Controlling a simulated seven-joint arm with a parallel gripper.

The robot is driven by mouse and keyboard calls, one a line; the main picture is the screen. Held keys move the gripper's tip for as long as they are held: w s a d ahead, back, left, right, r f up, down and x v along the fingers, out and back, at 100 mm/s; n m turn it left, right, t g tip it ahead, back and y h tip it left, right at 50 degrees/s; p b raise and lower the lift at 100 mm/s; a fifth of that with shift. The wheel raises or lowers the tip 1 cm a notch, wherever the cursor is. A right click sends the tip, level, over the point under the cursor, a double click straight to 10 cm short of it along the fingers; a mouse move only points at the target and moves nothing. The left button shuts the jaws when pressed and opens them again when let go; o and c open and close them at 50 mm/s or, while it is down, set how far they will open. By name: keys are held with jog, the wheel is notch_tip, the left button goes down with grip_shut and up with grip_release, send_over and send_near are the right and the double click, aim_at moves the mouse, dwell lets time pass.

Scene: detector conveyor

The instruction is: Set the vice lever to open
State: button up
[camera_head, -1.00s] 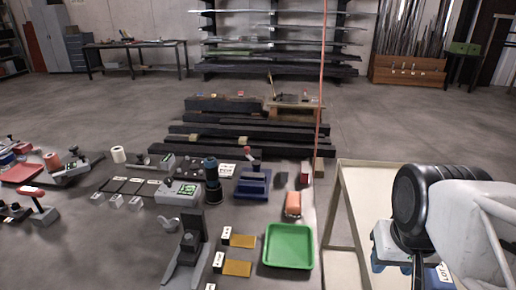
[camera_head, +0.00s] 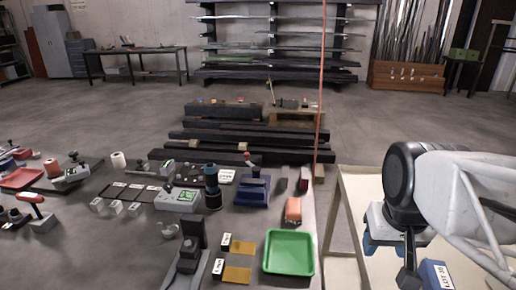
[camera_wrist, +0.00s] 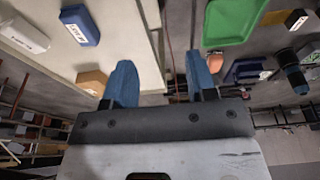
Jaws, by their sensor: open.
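A blue vice (camera_head: 252,191) with a dark jaw block stands on the grey bench, beyond the green tray. A short lever with a red knob (camera_head: 246,157) shows just behind the vice; I cannot tell for certain that it is the vice's lever, nor its setting. Part of the blue vice also shows in the wrist view (camera_wrist: 241,72). My gripper, with blue fingers, is at the right in the head view (camera_head: 386,240), over the pale side table and well apart from the vice. In the wrist view its fingers (camera_wrist: 163,84) are spread with nothing between them.
The green tray (camera_head: 290,253), an orange-topped piece (camera_head: 293,210) and a dark blue cylinder (camera_head: 212,185) stand near the vice. A blue lot box (camera_head: 436,274) lies on the side table (camera_head: 350,200) below my arm. A red-handled lever (camera_head: 36,200) stands far left.

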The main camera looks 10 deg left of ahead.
jog(key=w+a+r+n, duration=0.1)
jog(key=w+a+r, duration=0.15)
jog(key=w, duration=0.55)
jog(key=w+a+r, duration=0.2)
jog(key=w+a, duration=0.1)
jog(key=w, duration=0.5)
jog(key=n+g, duration=0.3)
jog(key=n, duration=0.1)
send_over(247, 153)
jog(key=f, duration=1)
jog(key=shift+s+d+f, duration=0.1)
jog(key=shift+s+d, duration=0.1)
jog(key=shift+s, duration=0.15)
jog(key=shift+w+a+f, duration=0.15)
jog(key=shift+a+f, duration=0.05)
jog(key=shift+a, duration=0.05)
jog(key=shift+f, duration=0.1)
jog(key=shift+f, duration=3.8)
grip_shut()
